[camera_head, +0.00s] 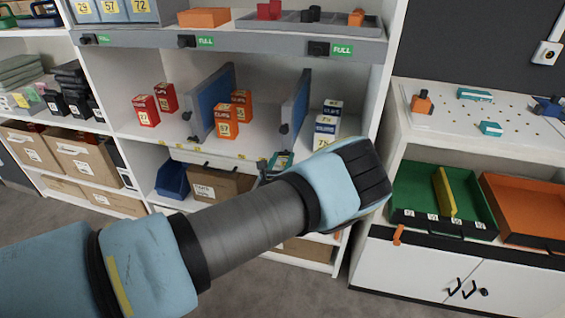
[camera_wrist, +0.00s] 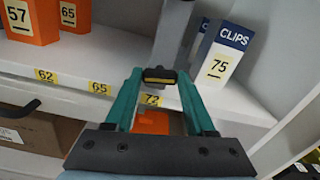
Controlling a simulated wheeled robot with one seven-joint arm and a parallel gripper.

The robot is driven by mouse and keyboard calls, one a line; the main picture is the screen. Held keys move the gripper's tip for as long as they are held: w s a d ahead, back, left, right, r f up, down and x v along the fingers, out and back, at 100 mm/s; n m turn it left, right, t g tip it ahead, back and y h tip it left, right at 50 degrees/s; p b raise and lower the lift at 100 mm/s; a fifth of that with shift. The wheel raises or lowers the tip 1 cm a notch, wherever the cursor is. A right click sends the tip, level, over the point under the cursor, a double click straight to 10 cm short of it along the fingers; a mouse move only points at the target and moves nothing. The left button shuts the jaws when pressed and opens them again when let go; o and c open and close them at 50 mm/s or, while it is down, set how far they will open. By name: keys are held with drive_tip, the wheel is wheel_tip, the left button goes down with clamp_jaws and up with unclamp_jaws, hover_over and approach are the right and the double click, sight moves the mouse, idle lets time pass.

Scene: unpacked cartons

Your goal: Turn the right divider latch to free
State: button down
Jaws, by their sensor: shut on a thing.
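The right divider (camera_head: 296,104) is an upright blue-grey panel on the middle shelf; its grey front end shows in the wrist view (camera_wrist: 174,32). Its latch (camera_wrist: 160,76) is a small dark piece with a yellowish stripe, low at the divider's front. My gripper (camera_wrist: 160,79) has its teal fingers closed around the latch, one on each side. The latch's exact turn is hard to tell.
The left divider (camera_head: 212,102) stands beyond orange boxes (camera_head: 241,106). White-and-blue clips boxes (camera_wrist: 219,58) stand close right of the held latch. Yellow number labels (camera_wrist: 99,88) line the shelf edge. An orange thing (camera_wrist: 151,122) lies below, between my fingers. A cabinet with trays (camera_head: 444,203) stands right.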

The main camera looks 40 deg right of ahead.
drive_tip(key=n+b, duration=0.2)
drive_tip(key=n, duration=0.1)
drive_tip(key=shift+f+n+b, duration=0.15)
drive_tip(key=shift+n+b, duration=0.15)
drive_tip(key=shift+b, duration=0.05)
drive_tip(key=n+b, duration=0.2)
drive_tip(key=n, duration=0.2)
drive_tip(key=shift+w+n+b, duration=0.1)
drive_tip(key=shift+n+b, duration=0.2)
drive_tip(key=shift+b, duration=0.05)
drive_tip(key=n+b, duration=0.2)
drive_tip(key=n, duration=0.2)
drive_tip(key=shift+n+b, duration=0.8)
drive_tip(key=shift+n, duration=1.2)
drive_tip(key=shift+c, duration=1.2)
unclamp_jaws()
drive_tip(key=shift+a, duration=0.1)
